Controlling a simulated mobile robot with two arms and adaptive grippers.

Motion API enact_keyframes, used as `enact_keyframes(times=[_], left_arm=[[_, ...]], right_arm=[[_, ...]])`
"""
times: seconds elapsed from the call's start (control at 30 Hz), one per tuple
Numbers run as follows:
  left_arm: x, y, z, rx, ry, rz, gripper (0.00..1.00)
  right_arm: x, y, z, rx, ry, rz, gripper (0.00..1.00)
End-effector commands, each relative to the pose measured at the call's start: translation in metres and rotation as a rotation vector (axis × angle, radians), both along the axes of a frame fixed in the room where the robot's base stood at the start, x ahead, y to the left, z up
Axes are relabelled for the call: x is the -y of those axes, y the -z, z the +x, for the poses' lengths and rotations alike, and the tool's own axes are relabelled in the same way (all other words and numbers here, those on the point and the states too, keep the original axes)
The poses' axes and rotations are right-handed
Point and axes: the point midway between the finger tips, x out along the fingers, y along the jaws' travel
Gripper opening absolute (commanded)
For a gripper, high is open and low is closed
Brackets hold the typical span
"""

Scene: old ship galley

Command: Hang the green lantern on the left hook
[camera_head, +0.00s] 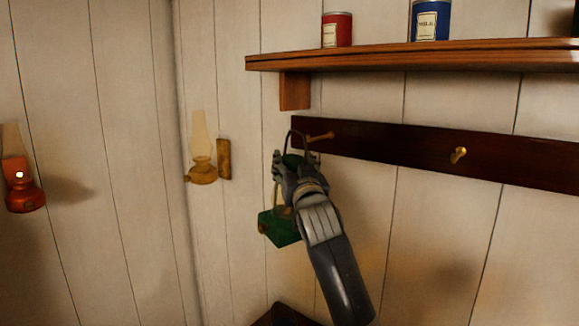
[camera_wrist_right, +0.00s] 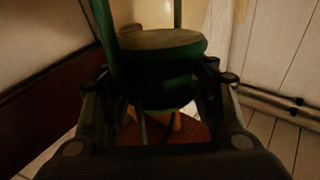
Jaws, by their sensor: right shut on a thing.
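The green lantern (camera_head: 279,228) is held in my right gripper (camera_head: 284,178), close to the wall and slightly tilted. Its green base shows below the gripper and its dark wire handle rises above it. The left hook (camera_head: 320,137), a brass peg, sticks out near the left end of a dark rail. The handle's top is beside the hook's tip; I cannot tell whether it is around it. In the right wrist view, the lantern's green top (camera_wrist_right: 165,45) sits between the fingers. My left gripper is not in view.
The dark rail (camera_head: 400,151) carries a second brass hook (camera_head: 458,154) on the right. Above it is a wooden shelf (camera_head: 420,57) with a red can (camera_head: 337,30) and a blue can (camera_head: 430,20). A yellow wall lamp (camera_head: 203,170) and a red lamp (camera_head: 22,195) are on the left.

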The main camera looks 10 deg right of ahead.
Motion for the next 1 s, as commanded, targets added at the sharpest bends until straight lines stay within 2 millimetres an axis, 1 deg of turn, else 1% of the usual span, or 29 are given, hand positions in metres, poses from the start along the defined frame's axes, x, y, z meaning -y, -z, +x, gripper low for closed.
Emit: enact_keyframes(times=[0.03, 0.13, 0.4, 0.5, 0.9, 1.0], left_arm=[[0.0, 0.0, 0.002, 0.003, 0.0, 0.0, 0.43], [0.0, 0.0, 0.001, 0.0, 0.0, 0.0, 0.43], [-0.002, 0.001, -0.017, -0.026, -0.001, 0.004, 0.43], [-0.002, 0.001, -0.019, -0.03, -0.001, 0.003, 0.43], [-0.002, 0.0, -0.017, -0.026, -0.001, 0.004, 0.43], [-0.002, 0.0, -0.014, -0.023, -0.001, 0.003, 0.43]], right_arm=[[0.003, -0.004, 0.001, 0.009, 0.001, 0.0, 0.0], [0.007, -0.004, 0.004, 0.009, 0.001, 0.001, 0.0], [0.018, -0.003, 0.013, 0.009, 0.001, -0.001, 0.0], [0.022, -0.002, 0.016, 0.009, 0.0, 0.0, 0.0], [0.039, 0.0, 0.029, 0.008, 0.0, -0.001, 0.0], [0.042, 0.003, 0.031, 0.008, 0.0, -0.001, 0.0]])
